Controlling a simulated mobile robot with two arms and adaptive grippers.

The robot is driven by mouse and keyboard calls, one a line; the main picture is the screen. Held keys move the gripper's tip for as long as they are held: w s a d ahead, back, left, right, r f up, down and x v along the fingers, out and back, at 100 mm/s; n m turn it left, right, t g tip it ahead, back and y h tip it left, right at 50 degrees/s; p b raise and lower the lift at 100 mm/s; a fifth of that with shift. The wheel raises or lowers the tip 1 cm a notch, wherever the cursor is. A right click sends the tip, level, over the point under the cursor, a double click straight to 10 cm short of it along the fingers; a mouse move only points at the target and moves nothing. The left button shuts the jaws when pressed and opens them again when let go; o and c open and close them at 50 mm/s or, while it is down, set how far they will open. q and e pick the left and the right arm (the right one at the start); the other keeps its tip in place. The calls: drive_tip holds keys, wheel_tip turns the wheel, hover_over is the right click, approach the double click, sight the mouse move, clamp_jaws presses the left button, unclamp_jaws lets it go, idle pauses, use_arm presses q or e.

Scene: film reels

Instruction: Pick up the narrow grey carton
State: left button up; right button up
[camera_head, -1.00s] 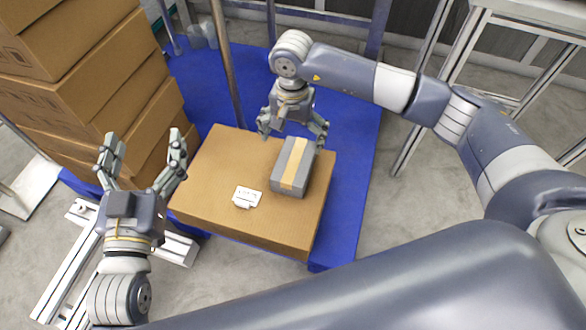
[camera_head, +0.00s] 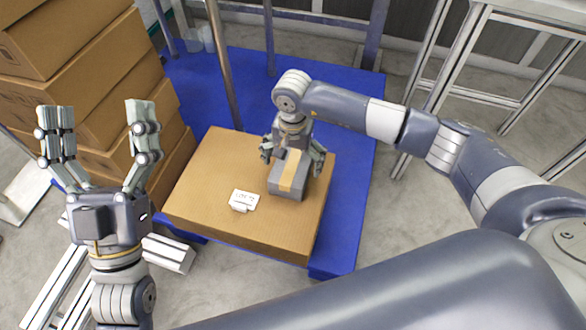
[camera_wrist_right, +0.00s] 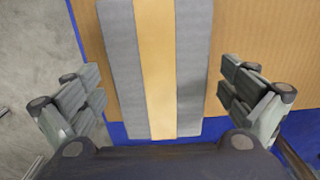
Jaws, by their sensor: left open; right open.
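The narrow grey carton (camera_head: 289,178) has a tan tape strip along its top and lies on a large flat brown box. My right gripper (camera_head: 292,162) is over the carton's far end, with its open fingers on either side. In the right wrist view the carton (camera_wrist_right: 191,70) runs up the picture between the open fingers of the right gripper (camera_wrist_right: 160,100), with a gap showing on each side. The carton's near end shows in the head view; its far part is hidden by the gripper. My left gripper (camera_head: 98,120) is open and empty at the left, away from the carton.
The large brown box (camera_head: 215,170) rests on a blue platform (camera_head: 348,150). Stacked brown boxes (camera_head: 95,80) stand at the left. A metal post (camera_head: 222,60) rises behind the box.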

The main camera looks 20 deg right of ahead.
drive_tip(key=shift+f, duration=0.15)
drive_tip(key=shift+c, duration=0.3)
drive_tip(key=c, duration=1.4)
drive_tip(key=shift+o, duration=0.2)
